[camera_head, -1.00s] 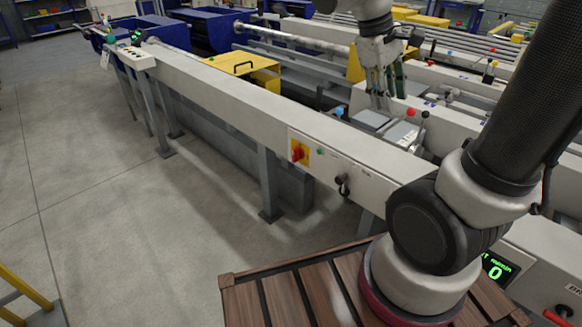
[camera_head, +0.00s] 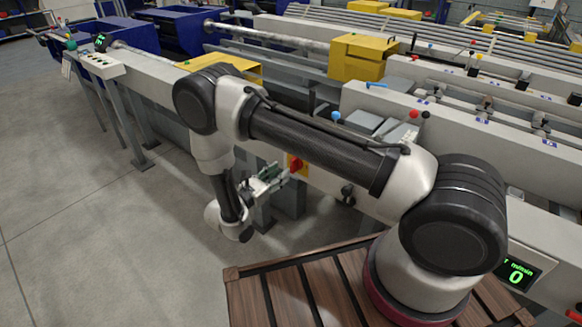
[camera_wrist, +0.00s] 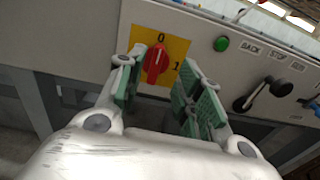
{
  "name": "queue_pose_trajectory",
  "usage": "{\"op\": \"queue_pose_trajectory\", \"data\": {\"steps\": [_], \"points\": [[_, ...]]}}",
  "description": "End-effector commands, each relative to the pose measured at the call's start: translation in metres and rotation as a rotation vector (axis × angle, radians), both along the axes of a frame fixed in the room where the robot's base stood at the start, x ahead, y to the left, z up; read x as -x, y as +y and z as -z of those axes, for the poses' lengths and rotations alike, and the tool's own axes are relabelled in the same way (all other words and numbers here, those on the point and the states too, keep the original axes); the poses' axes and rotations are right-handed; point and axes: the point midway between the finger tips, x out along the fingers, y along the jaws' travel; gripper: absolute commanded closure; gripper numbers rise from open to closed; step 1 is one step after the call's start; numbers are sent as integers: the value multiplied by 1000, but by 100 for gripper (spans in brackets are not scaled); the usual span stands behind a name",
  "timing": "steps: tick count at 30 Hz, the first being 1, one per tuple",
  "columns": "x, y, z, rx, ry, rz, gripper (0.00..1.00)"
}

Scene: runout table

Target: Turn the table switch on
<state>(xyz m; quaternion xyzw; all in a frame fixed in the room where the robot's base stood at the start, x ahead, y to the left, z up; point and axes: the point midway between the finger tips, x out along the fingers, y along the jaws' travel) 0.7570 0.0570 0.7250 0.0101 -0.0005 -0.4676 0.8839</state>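The table switch is a red rotary knob (camera_wrist: 155,64) on a yellow plate (camera_wrist: 176,47) marked 0 and 1, on the grey side of the runout table. In the wrist view the knob's handle points up, near the 0. My gripper (camera_wrist: 160,90) is open, its green-padded fingers apart to the left and right of the knob, with nothing between the pads. I cannot tell whether the fingertips reach the knob. In the head view the red knob (camera_head: 296,165) shows just right of my gripper (camera_head: 280,176).
A green button (camera_wrist: 221,44) and a black lever (camera_wrist: 262,95) labelled BACK, STOP, RUN sit right of the switch. A display (camera_head: 516,272) reads 0 at the lower right. The slatted wooden platform (camera_head: 260,310) is under my arm. Floor left of the table is clear.

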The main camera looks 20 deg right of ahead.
Motion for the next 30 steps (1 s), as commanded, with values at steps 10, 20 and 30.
{"op": "queue_pose_trajectory", "data": {"steps": [10, 20, 30], "points": [[-21, -29, 12, 18, 10, -28, 64], [-43, -58, 12, 18, 10, -31, 64], [-43, -59, 12, 18, 11, -31, 79]]}}
